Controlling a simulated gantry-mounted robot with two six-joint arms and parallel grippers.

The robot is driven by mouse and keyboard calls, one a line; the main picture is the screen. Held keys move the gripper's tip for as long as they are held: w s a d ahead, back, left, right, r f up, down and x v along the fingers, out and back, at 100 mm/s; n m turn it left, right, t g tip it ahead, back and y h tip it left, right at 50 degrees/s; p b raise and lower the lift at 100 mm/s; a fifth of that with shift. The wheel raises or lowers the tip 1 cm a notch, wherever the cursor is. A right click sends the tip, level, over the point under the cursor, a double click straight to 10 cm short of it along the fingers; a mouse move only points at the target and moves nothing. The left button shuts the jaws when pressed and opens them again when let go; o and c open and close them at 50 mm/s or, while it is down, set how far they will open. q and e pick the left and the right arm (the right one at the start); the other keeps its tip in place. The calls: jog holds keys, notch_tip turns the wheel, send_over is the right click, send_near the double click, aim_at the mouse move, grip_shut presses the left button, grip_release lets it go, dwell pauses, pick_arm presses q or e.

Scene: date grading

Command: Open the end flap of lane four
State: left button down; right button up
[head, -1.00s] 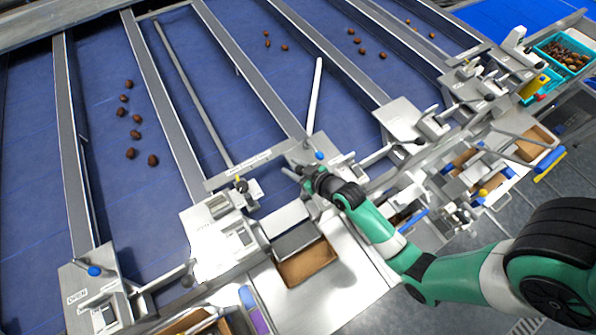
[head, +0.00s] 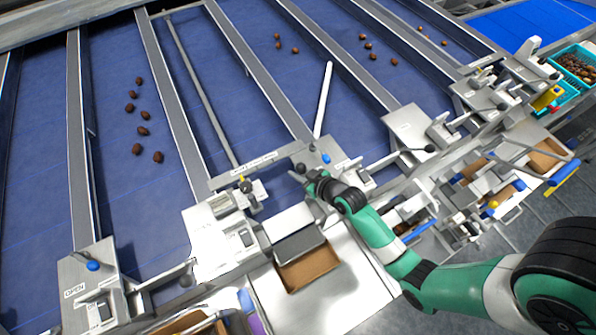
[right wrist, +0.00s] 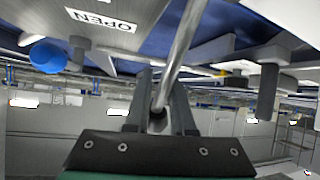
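My right gripper (head: 304,172) is at a gate unit in the middle of the lane ends, beside a metal plate (head: 335,155) with a blue knob (head: 326,158). In the right wrist view, a metal rod (right wrist: 180,50) runs down between its two fingers (right wrist: 160,100). Whether they press on the rod is unclear. That view also shows an OPEN label (right wrist: 101,20) and the blue knob (right wrist: 47,57). A flat labelled bar (head: 250,165) crosses the lane end left of my gripper. I cannot read which lane is four. My left gripper is not in view.
Dates (head: 137,149) lie on the blue belt left of the gate, with more (head: 365,45) in lanes at the right. Other gate plates (head: 92,285) stand close on both sides. A brown-bottomed bin (head: 308,270) lies below the gate. A teal crate (head: 572,65) is far right.

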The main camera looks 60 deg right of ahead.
jog(key=shift+o, duration=1.1)
jog(key=shift+w+r, duration=0.15)
jog(key=shift+r, duration=0.2)
jog(key=o, duration=0.4)
jog(key=shift+w+d, duration=0.1)
jog(key=shift+d, duration=0.05)
jog(key=shift+o, duration=0.2)
jog(key=p+v, duration=0.1)
jog(key=v, duration=1)
jog(key=shift+s, duration=0.4)
jog(key=shift+r, duration=0.1)
